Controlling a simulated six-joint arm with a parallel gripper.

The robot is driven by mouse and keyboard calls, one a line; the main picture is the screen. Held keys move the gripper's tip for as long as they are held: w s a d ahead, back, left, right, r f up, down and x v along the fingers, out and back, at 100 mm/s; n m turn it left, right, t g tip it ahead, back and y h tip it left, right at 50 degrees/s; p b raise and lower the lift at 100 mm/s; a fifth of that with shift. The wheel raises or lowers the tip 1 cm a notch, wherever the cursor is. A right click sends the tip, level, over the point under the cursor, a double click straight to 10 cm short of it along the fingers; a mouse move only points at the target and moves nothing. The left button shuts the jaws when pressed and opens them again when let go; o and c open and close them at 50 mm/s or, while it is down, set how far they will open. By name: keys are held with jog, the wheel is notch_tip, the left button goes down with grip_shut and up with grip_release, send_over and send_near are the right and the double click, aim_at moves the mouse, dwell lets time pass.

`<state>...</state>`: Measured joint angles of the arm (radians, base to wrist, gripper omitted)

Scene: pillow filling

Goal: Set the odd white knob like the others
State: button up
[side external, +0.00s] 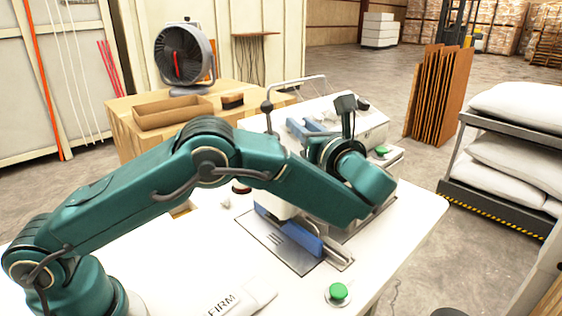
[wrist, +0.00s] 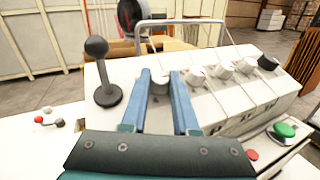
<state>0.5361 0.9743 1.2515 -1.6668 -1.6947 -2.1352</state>
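A row of white knobs sits along the top of a white sloped control box (wrist: 128,78) in the wrist view. The leftmost white knob (wrist: 158,86) is between the two blue fingers of my gripper (wrist: 160,76). The fingers stand apart on either side of it; whether they press on it cannot be told. To its right are a second white knob (wrist: 196,76), a third (wrist: 224,70) and a fourth (wrist: 246,65), with small red marks by some. The pointer directions are too small to read. In the side view my arm covers much of the box (side external: 366,124).
A black ball-topped lever (wrist: 98,72) stands left of the knobs; a black knob (wrist: 268,62) ends the row. A metal hoop (wrist: 180,23) rises behind. A green button (wrist: 285,130) is at lower right. The sealing machine's blue bar (side external: 290,235) lies below my arm.

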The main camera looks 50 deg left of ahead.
grip_shut()
jog(key=shift+s+m+t, duration=0.1)
jog(key=shift+m+t, duration=0.4)
jog(key=m+t+h, duration=0.1)
jog(key=m, duration=0.1)
jog(key=m+t+h, duration=0.3)
jog(key=h, duration=0.1)
jog(key=shift+s+a+r+m+t, duration=0.15)
jog(key=shift+s+a+m+t, duration=0.15)
jog(key=shift+m, duration=0.1)
jog(key=shift+a+m+t+h, duration=0.15)
jog(key=shift+m+t+h, duration=0.95)
jog(key=shift+m+h, duration=1.1)
jog(key=shift+h, duration=0.4)
jog(key=shift+r, duration=0.1)
jog(key=o, duration=0.7)
grip_release()
jog(key=shift+o, duration=0.2)
jog(key=shift+f+n+y, duration=0.2)
jog(key=shift+n+y, duration=0.1)
jog(key=shift+y, duration=0.1)
